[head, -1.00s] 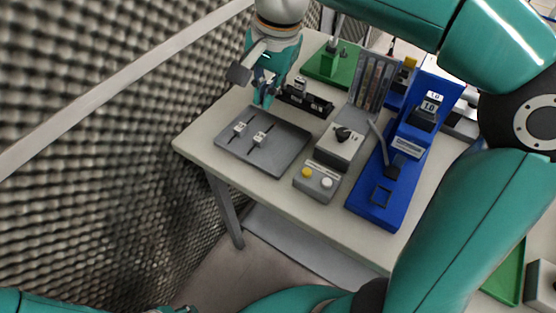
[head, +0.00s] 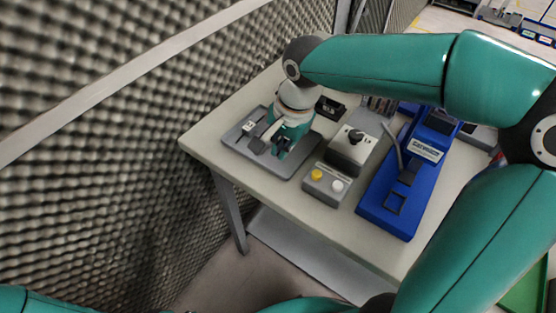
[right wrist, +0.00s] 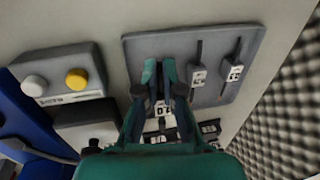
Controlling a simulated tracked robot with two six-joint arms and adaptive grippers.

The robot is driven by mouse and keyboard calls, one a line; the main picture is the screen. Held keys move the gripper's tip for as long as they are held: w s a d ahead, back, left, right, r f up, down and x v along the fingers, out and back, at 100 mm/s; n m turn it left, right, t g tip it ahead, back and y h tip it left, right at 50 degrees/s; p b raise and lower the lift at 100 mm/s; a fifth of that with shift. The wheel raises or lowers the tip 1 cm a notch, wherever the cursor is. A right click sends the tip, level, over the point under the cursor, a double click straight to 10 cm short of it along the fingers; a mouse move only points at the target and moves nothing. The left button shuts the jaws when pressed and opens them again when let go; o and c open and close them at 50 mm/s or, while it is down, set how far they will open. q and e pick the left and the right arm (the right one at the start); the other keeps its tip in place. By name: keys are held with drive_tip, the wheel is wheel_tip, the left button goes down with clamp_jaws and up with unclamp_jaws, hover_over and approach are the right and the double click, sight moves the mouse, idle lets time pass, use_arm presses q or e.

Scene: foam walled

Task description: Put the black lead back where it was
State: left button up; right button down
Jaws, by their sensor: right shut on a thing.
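My right gripper (head: 281,148) is over the grey slotted plate (head: 237,146) on the table. In the right wrist view its fingertips (right wrist: 160,70) are close together over the edge of the same plate (right wrist: 150,45). A small white label (right wrist: 160,108), hard to read, shows between the fingers; the held thing is mostly hidden, and I cannot tell if it is the black lead. Two more labelled pieces, one left (right wrist: 198,75) and one right (right wrist: 235,72), sit at dark slots in the plate. My left gripper is out of view.
A grey box with yellow and white buttons (head: 324,187), a box with a black knob (head: 350,150) and a blue fixture (head: 388,217) stand to the right. A black rack (head: 329,107) lies behind the gripper. A foam wall (head: 110,160) runs along the left.

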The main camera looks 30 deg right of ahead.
sight(279, 167)
drive_tip(key=shift+f, duration=1.95)
drive_tip(key=shift+f+b, duration=0.2)
drive_tip(key=shift+b, duration=0.2)
drive_tip(key=c, duration=1.3)
unclamp_jaws()
drive_tip(key=shift+r, duration=0.1)
drive_tip(key=shift+r, duration=0.2)
drive_tip(key=r, duration=0.4)
drive_tip(key=s+r+p, duration=0.1)
drive_tip(key=r, duration=0.2)
drive_tip(key=s+d+r+p, duration=0.1)
drive_tip(key=r, duration=0.3)
drive_tip(key=shift+s+r, duration=0.1)
drive_tip(key=shift+r, duration=0.2)
